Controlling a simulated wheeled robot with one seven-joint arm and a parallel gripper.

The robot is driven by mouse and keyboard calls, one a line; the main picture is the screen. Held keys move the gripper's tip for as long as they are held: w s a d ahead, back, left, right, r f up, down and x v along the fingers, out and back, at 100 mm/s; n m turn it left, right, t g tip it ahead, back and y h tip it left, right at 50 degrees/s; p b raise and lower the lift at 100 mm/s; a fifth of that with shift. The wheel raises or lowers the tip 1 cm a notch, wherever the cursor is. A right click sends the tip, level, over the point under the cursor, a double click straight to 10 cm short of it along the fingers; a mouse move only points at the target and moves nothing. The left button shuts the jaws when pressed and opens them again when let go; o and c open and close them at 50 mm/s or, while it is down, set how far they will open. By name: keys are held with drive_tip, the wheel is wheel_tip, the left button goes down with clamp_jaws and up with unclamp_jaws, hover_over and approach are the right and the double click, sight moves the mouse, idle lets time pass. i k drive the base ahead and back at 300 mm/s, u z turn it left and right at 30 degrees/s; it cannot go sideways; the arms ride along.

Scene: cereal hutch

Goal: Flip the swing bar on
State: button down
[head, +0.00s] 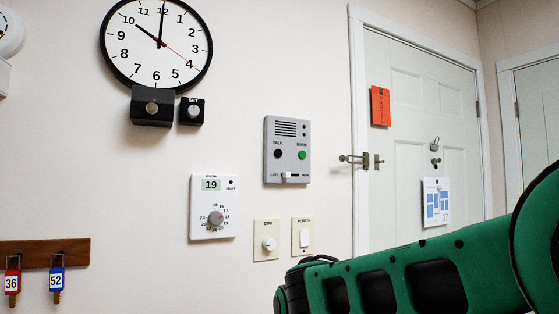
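The metal swing bar (352,159) is mounted on the frame at the left side of the white door (405,120). It points left, away from the door. Its small metal catch (378,161) is on the door's edge just to the right, and the bar does not appear to lie over it. The door looks closed. My green arm crosses the lower right of the head view, below and in front of the door. My gripper is not visible in this view.
An intercom panel (287,150), thermostat (214,207), dimmer (266,240) and porch switch (302,238) are on the wall left of the door. An orange tag (380,106) and a paper notice (436,203) hang on the door, near its knob (435,162).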

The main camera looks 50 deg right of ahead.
sight(341, 158)
drive_tip(key=u, duration=0.6)
drive_tip(key=k, duration=1.3)
drive_tip(key=z, duration=1.35)
drive_tip(key=i, duration=1)
drive_tip(key=z, duration=0.45)
